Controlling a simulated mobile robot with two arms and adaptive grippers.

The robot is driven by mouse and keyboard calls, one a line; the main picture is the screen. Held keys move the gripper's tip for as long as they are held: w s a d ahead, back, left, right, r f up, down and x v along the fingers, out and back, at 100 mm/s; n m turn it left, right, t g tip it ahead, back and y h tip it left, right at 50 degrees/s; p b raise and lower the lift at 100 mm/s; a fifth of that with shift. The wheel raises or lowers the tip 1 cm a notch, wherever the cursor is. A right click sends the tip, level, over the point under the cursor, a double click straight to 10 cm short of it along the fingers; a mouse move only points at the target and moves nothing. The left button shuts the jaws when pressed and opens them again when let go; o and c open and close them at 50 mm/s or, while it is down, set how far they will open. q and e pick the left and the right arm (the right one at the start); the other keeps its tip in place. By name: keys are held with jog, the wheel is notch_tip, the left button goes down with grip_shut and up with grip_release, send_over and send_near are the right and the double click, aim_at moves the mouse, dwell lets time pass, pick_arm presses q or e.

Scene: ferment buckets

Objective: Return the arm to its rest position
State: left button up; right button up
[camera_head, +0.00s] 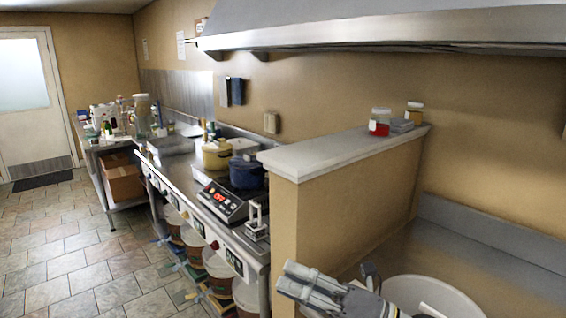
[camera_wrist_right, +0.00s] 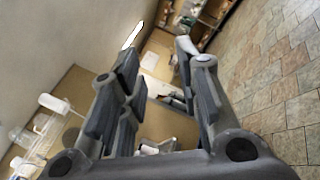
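My right gripper (camera_head: 283,278) is at the bottom of the head view, in front of the end of the tan half wall, pointing left. In the right wrist view its two dark fingers (camera_wrist_right: 157,57) are spread apart with nothing between them, so it is open and empty. My right arm comes in from the bottom right. My left gripper does not show in either view.
The half wall (camera_head: 345,205) with its pale ledge (camera_head: 340,152) stands close beyond the gripper. A white round container (camera_head: 450,292) is at bottom right. A steel counter (camera_head: 180,178) holds a blue pot (camera_head: 246,173) and a yellow pot (camera_head: 216,156). Tiled floor (camera_head: 60,245) lies open at left.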

jog(key=w+d+m+t+h, duration=0.3)
jog(key=d+m+t+h, duration=0.85)
jog(key=m, duration=0.65)
jog(key=s+d+f+m+g+h, duration=0.3)
jog(key=d+f+m+h, duration=0.1)
jog(key=f+m, duration=0.4)
jog(key=s+d+f+m+g+h, duration=0.25)
jog(key=d+f+m+h, duration=0.3)
jog(key=f, duration=0.55)
jog(key=s+a+f+m+g+y, duration=0.1)
jog(key=s+f+m+g, duration=0.1)
jog(key=s+f+g, duration=0.6)
jog(key=s+a+f+m+g+y, duration=0.1)
jog(key=s+a+f+m+g, duration=0.2)
jog(key=s, duration=1)
notch_tip(320, 180, down, 29)
jog(key=s+d, duration=0.1)
jog(key=s, duration=0.2)
jog(key=s+d+f+g, duration=0.1)
jog(key=s+d+f, duration=0.2)
jog(key=s+f, duration=1.1)
jog(key=shift+s+d+f+n+g, duration=0.15)
jog(key=shift+s+f+n+g, duration=0.25)
jog(key=shift+s, duration=0.35)
